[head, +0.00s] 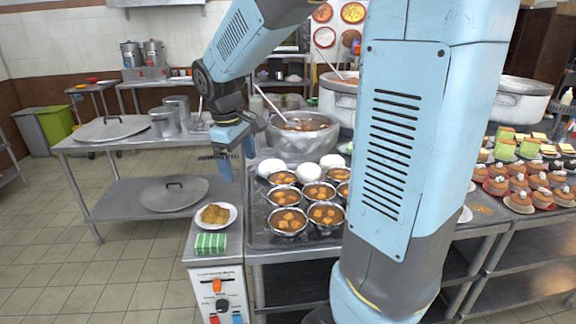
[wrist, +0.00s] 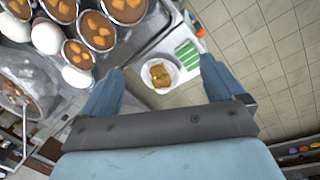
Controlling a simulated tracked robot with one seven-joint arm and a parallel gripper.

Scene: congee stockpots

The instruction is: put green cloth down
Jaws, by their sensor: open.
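The green cloth (head: 211,243) is a folded, pale-striped block lying flat on the front of the narrow metal counter (head: 232,257), just in front of a plate of brown food (head: 215,214). In the wrist view the green cloth (wrist: 187,54) lies beyond the fingertips, beside the plate (wrist: 171,86). My gripper (head: 236,158) is open and empty, held above and behind the plate, apart from the cloth. In the wrist view its two blue fingers (wrist: 160,78) are spread wide with nothing between them touching.
A metal tray (head: 262,238) with several bowls of orange-brown food and white eggs stands right of the cloth. A large stockpot (head: 297,135) with a ladle is behind it. A steel table (head: 85,141) with lids and pots stands left. Tiled floor is open at front left.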

